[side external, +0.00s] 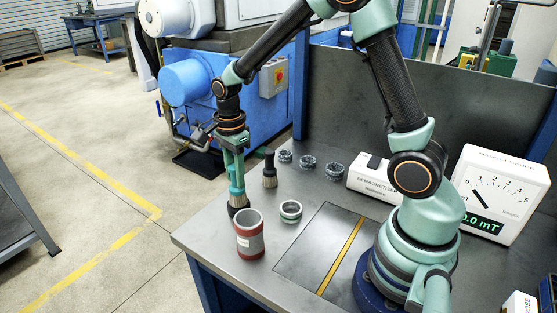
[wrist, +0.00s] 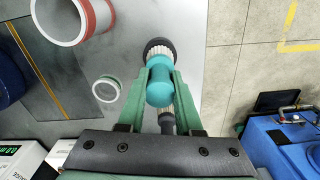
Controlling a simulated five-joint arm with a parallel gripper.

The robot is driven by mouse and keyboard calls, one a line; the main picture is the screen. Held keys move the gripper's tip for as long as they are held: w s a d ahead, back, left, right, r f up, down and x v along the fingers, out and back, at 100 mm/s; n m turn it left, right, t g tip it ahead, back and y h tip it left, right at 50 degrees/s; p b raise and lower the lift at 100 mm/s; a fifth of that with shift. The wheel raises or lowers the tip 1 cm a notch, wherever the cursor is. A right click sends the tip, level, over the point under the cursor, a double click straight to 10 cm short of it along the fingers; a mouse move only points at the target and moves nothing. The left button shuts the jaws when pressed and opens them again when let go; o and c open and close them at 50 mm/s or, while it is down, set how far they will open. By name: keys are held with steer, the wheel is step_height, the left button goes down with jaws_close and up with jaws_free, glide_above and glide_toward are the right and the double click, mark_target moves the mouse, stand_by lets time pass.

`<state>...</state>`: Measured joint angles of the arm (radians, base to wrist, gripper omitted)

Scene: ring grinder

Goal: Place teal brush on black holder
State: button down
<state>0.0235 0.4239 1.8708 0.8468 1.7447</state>
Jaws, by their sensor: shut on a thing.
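My gripper (side external: 234,172) is shut on the teal brush (side external: 237,188), with the bristles pointing down. In the wrist view, the teal brush (wrist: 160,86) sits between the two fingers of my gripper (wrist: 160,72). The black holder (side external: 237,206) is a dark round piece at the bristle end, near the table's left edge. In the wrist view the holder (wrist: 160,43) shows as a dark ring around the pale bristles. I cannot tell whether the bristles rest in it or hang just above it.
A grey and red cylinder (side external: 250,236) stands close in front of the holder. A small ring (side external: 291,210) lies to its right. A black-handled brush (side external: 270,170) stands behind, with several dark rings beyond. The demagnetiser (side external: 372,178) and gauge (side external: 497,195) are further right.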

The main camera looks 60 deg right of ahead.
steer(key=shift+f, duration=0.15)
steer(key=c, duration=0.6)
jaws_free()
step_height(320, 180, up, 12)
steer(key=shift+f, duration=0.2)
steer(key=shift+s+a+r+n+t, duration=0.15)
steer(key=shift+s+r+n+t, duration=0.7)
steer(key=shift+s+n, duration=1.9)
steer(key=shift+s+a+r+n+t, duration=0.2)
steer(key=shift+s+r+n+t, duration=0.7)
steer(key=shift+n, duration=3.1)
steer(key=shift+s+a+r+n+t, duration=0.15)
steer(key=shift+s+r+n+t, duration=0.6)
steer(key=shift+s+n, duration=2.25)
